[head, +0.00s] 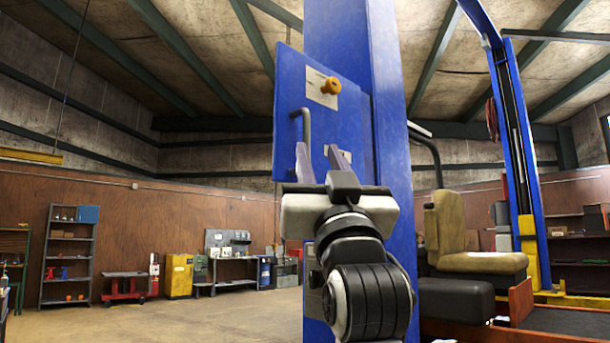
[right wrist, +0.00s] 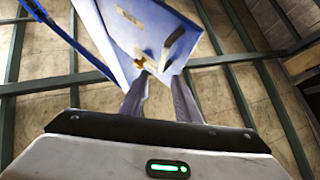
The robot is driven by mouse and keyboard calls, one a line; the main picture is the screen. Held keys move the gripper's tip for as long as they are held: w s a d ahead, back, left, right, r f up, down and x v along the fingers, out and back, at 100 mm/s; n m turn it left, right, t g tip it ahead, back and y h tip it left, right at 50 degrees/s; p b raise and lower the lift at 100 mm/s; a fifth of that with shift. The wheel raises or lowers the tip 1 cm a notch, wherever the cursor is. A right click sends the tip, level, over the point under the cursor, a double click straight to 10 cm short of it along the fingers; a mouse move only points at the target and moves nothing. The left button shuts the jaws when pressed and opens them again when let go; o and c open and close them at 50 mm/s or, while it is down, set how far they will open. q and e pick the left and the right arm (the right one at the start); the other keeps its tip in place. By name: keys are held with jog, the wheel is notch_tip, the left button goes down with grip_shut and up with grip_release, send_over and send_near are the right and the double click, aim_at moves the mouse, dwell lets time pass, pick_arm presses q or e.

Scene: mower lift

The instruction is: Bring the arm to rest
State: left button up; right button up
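My right gripper (head: 318,150) is raised in front of the blue control panel (head: 345,125) on the blue lift post. Its two fingers point up and stand apart with nothing seen between them; the gap also shows in the right wrist view (right wrist: 160,80). A grey bent lever (head: 306,122) sits on the panel's left part, just above the left finger in the head view. It also shows in the right wrist view (right wrist: 174,42), beyond the fingertips. An orange knob (head: 331,86) is higher on the panel, over a pale label. My left gripper is not in view.
The blue post (head: 345,40) stands close in front of me. Right of it are a tan-backed mower seat (head: 480,262) and a second blue post (head: 520,150). Shelves (head: 68,255), a red cart (head: 128,287) and a yellow cabinet (head: 179,275) line the far wall. The floor at left (head: 230,315) is clear.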

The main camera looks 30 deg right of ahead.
jog(key=w+f+n+g+y, duration=0.15)
jog(key=w+f, duration=0.25)
jog(key=f, duration=0.5)
jog(key=w+f+n+g+y, duration=0.1)
jog(key=w+f+g+y, duration=0.15)
jog(key=f, duration=0.65)
notch_tip(320, 180, down, 26)
jog(key=r+g+y, duration=0.1)
jog(key=g, duration=0.5)
jog(key=s+f+n+g+y, duration=0.1)
jog(key=s+f+g, duration=0.15)
jog(key=f, duration=0.35)
jog(key=s+f+n+g, duration=0.1)
jog(key=s+f, duration=0.2)
jog(key=f, duration=0.4)
jog(key=s+a+f+g+y, duration=0.1)
jog(key=s+f+g, duration=0.4)
jog(key=s+f, duration=0.75)
jog(key=s+a+f+g+y, duration=0.15)
jog(key=s+f+g, duration=0.25)
jog(key=s+f, duration=0.8)
jog(key=w+a+f+t+y, duration=0.1)
jog(key=a+f+t, duration=0.4)
jog(key=a+f, duration=0.1)
jog(key=shift+w+f+n, duration=0.25)
jog(key=shift+f+n, duration=0.1)
jog(key=shift+f, duration=0.5)
